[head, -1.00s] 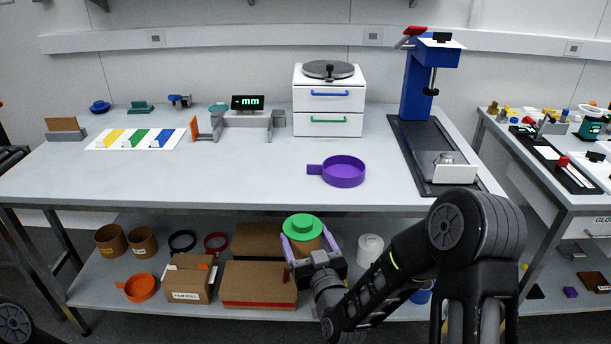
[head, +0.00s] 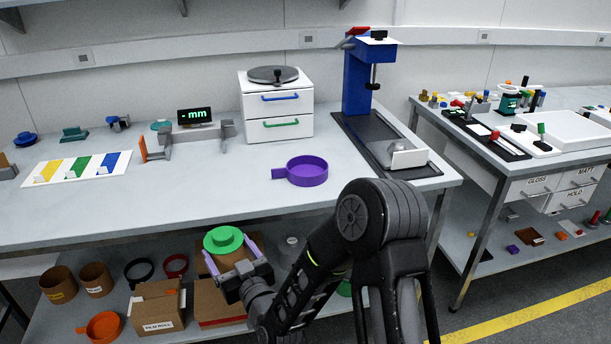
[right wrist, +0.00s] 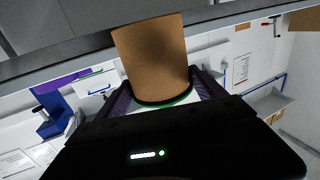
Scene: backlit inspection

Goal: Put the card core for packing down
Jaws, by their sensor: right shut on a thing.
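My right gripper (head: 238,268) is shut on the card core, a brown cylinder (head: 231,261) with a green hubbed cap (head: 223,239). It holds the core in front of the bench, below the level of its top. In the right wrist view the brown core (right wrist: 150,58) sits between the fingers, with a dark rim and a green part (right wrist: 172,103) at its end near the gripper. Two similar brown cores (head: 96,279) with labels stand on the lower shelf at left. My left gripper is not in view.
The bench top (head: 215,198) has free room at its front. A purple round tray (head: 303,173), a white drawer unit (head: 279,129) and a blue stand (head: 366,80) are on it. Cardboard boxes (head: 158,308) and an orange dish (head: 103,328) sit below. A second bench stands at right.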

